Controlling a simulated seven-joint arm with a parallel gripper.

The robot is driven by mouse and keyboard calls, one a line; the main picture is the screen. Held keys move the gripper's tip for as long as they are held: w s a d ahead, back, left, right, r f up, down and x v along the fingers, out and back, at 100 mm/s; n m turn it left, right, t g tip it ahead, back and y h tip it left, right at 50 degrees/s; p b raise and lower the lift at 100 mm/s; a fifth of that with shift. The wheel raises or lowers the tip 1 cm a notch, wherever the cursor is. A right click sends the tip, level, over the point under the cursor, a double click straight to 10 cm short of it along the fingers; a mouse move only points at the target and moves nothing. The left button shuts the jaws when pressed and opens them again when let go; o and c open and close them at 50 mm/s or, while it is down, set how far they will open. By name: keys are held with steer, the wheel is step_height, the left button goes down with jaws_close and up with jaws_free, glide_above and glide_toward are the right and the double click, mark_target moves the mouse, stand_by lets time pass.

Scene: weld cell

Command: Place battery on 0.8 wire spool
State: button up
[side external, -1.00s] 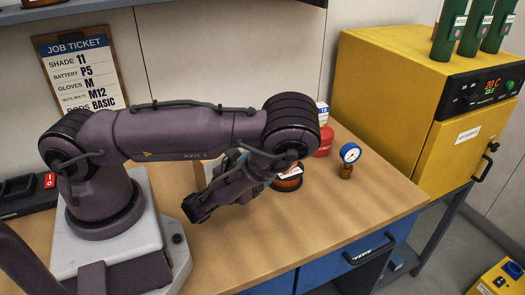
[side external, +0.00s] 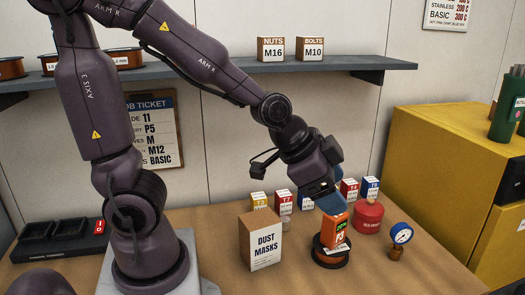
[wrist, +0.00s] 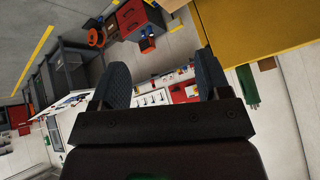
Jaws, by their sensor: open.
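The orange-red battery (side external: 334,229) stands on the wire spool (side external: 331,260), which lies flat on the bench in the side view. A white label shows on the spool, too small to read. My gripper (side external: 333,178) is just above the battery with its blue fingers spread, one of them close to the battery's top. I cannot tell whether that finger touches it. In the wrist view my gripper (wrist: 163,82) is open with nothing between the fingers. The battery and spool do not show there.
A dust masks box (side external: 262,239) stands left of the spool. Several small labelled boxes stand behind. A shelf (side external: 225,70) runs above, and a yellow oven (side external: 440,170) is at right.

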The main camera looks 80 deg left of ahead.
steer(key=s+a+r+n+g, duration=0.1)
steer(key=s+r+n, duration=0.1)
steer(key=s, duration=0.3)
steer(key=s+a+r+n+g+y, duration=0.1)
steer(key=s+r+n, duration=0.2)
steer(key=s, duration=0.3)
steer(key=shift+s+a+r, duration=0.15)
steer(key=shift+r, duration=0.75)
